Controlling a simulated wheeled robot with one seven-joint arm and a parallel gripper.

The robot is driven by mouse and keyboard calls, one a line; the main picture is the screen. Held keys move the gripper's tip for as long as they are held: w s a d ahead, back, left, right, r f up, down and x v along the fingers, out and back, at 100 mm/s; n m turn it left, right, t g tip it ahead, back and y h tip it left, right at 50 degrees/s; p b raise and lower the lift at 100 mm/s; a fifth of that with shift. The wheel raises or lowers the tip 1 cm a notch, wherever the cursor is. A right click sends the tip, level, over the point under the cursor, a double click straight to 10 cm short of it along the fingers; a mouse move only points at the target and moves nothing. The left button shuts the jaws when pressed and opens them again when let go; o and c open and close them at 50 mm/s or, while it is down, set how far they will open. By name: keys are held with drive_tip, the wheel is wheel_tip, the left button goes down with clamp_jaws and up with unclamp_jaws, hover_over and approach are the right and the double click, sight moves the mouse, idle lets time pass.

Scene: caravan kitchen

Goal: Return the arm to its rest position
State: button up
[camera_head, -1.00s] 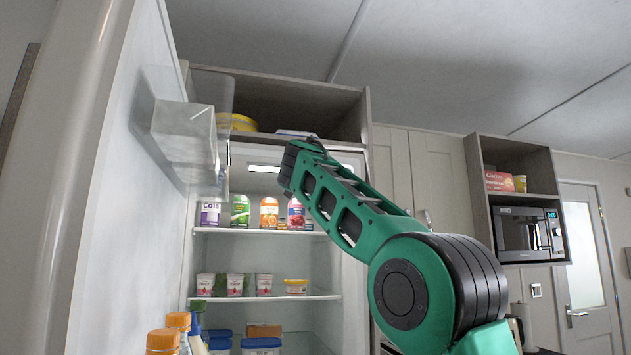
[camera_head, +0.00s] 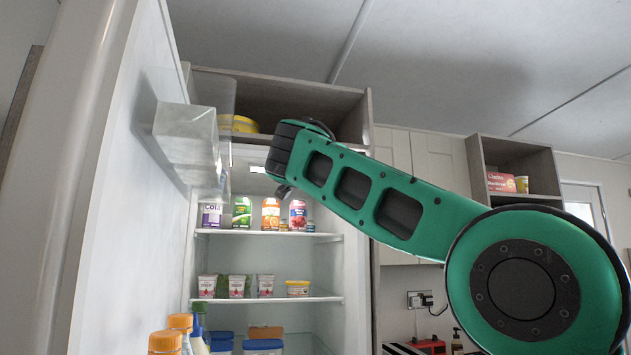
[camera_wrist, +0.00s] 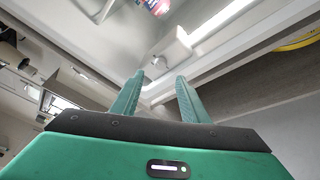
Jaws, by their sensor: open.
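My gripper (camera_wrist: 158,98) shows in the wrist view with its two green fingers apart and nothing between them. Beyond the fingers are pale fridge surfaces and a light strip. In the head view my green arm reaches from the lower right up to the left, its far end in front of the top of the open fridge (camera_head: 265,233). The gripper's fingers cannot be made out clearly there.
The fridge door (camera_head: 110,200) stands open at the left, with a clear door bin (camera_head: 185,135). An open cupboard (camera_head: 290,95) is above. A cereal-coloured box (camera_head: 500,182) sits on a right shelf.

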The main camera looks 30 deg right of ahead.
drive_tip(key=shift+s+a+f, duration=0.1)
drive_tip(key=shift+s+a, duration=0.1)
drive_tip(key=shift+s, duration=0.05)
idle(0.4)
drive_tip(key=s+d+f+n+g+y, duration=0.2)
drive_tip(key=s+d+f+n+g, duration=0.1)
drive_tip(key=f, duration=1)
drive_tip(key=s+d+f+n+g+y, duration=0.2)
drive_tip(key=s+f, duration=0.1)
drive_tip(key=f, duration=0.9)
drive_tip(key=s+d+f+n+g+y, duration=0.2)
drive_tip(key=s+d+f+n+g, duration=0.1)
drive_tip(key=f, duration=1)
drive_tip(key=s+a+f+n+g+y, duration=0.2)
drive_tip(key=s+a+f+g+y, duration=0.1)
drive_tip(key=s+f, duration=1.1)
drive_tip(key=s+a+f+n+g+y, duration=0.1)
drive_tip(key=s+a+f+g, duration=0.4)
drive_tip(key=s+f, duration=1)
drive_tip(key=shift+s+a+f+n+y, duration=0.25)
drive_tip(key=shift+a+f+n+y, duration=0.2)
drive_tip(key=shift+y, duration=0.45)
drive_tip(key=shift+s+a+f, duration=0.1)
drive_tip(key=shift+a, duration=0.05)
drive_tip(key=shift+c, duration=1.2)
